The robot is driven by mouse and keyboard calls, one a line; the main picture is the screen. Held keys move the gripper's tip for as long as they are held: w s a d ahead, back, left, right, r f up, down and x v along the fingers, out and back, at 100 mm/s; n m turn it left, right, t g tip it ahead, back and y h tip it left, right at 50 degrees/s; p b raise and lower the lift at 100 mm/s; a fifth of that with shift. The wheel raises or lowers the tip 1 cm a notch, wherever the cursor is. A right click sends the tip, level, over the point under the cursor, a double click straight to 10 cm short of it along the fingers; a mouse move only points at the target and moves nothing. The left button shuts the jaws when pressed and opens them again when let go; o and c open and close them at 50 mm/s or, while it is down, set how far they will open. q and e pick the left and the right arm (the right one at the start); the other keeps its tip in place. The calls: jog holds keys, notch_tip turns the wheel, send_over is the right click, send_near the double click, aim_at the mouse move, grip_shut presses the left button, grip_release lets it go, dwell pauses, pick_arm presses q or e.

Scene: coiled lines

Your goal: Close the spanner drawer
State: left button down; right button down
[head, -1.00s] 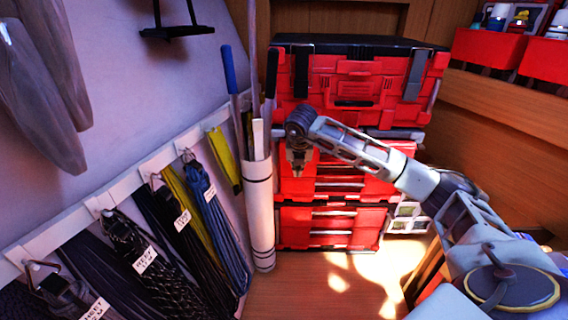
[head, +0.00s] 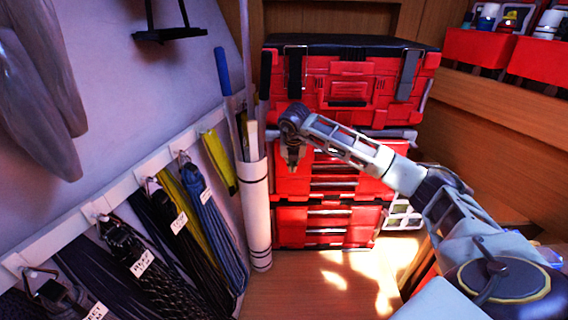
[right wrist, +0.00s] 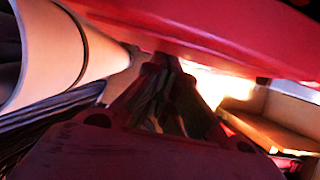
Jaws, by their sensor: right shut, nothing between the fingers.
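The red tool chest stack (head: 345,100) stands at the back, a large case above several red drawers (head: 335,215) with pale handle bars. None of these drawers carries a label I can read, so I cannot tell which is the spanner drawer or how far any stands out. My right gripper (head: 293,160) points down at the left side of the drawer fronts, below the big case, and hides part of them. It is shut and empty. In the right wrist view, its fingers (right wrist: 168,75) lie close to a red face (right wrist: 190,35); contact is unclear. My left gripper is out of view.
A white rolled tube (head: 256,215) stands close left of the drawers, with blue-handled rods behind. Coiled lines (head: 205,220) hang from a wall rail at the left. Red bins (head: 485,50) sit on a shelf at the right. Some sunlit floor (head: 345,285) in front is clear.

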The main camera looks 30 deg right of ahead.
jog(key=v, duration=1.2)
dwell(0.3)
dwell(0.7)
